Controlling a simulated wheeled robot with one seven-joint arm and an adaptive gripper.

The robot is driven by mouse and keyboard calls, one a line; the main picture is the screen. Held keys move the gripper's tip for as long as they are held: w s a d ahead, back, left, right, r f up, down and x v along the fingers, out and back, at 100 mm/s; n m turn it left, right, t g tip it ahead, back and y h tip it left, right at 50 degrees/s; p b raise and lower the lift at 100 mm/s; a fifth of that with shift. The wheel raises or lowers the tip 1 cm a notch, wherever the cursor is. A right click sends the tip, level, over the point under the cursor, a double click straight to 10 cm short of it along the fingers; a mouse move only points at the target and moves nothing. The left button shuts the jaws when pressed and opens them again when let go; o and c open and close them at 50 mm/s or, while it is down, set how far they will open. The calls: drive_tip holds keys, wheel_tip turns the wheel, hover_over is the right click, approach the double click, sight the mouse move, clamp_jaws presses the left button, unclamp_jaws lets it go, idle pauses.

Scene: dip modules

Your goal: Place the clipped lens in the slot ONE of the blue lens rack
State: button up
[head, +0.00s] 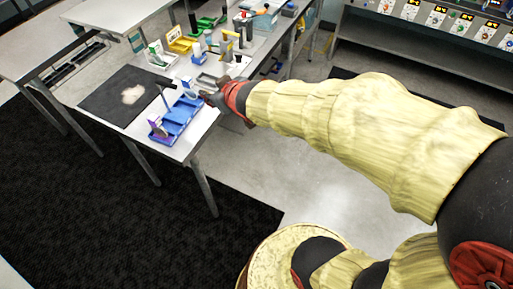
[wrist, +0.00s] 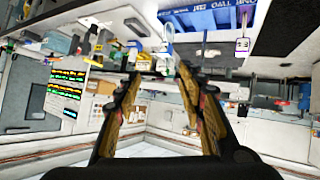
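The blue lens rack (head: 178,122) sits near the table's front corner in the head view, and its lettered blue side (wrist: 205,18) is at the top of the wrist view. A blue and white clip-like piece (head: 188,88) stands at the rack's far end. It also shows in the wrist view (wrist: 166,48), ahead of the gap between my fingers. A purple and white piece (head: 157,129) stands at the rack's near end.
A black mat (head: 115,100) with a pale patch lies left of the rack. A dark upright post (head: 162,100) stands beside the rack. Yellow (head: 180,44) and green (head: 205,24) racks and small items fill the far table. Open floor lies in front.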

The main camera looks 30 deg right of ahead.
drive_tip(key=s+r+m+g, duration=0.2)
drive_tip(key=s+g, duration=0.3)
drive_tip(key=s, duration=2.1)
drive_tip(key=shift+a+m+g, duration=0.25)
drive_tip(key=shift+m+g, duration=0.15)
drive_tip(key=shift+m, duration=0.2)
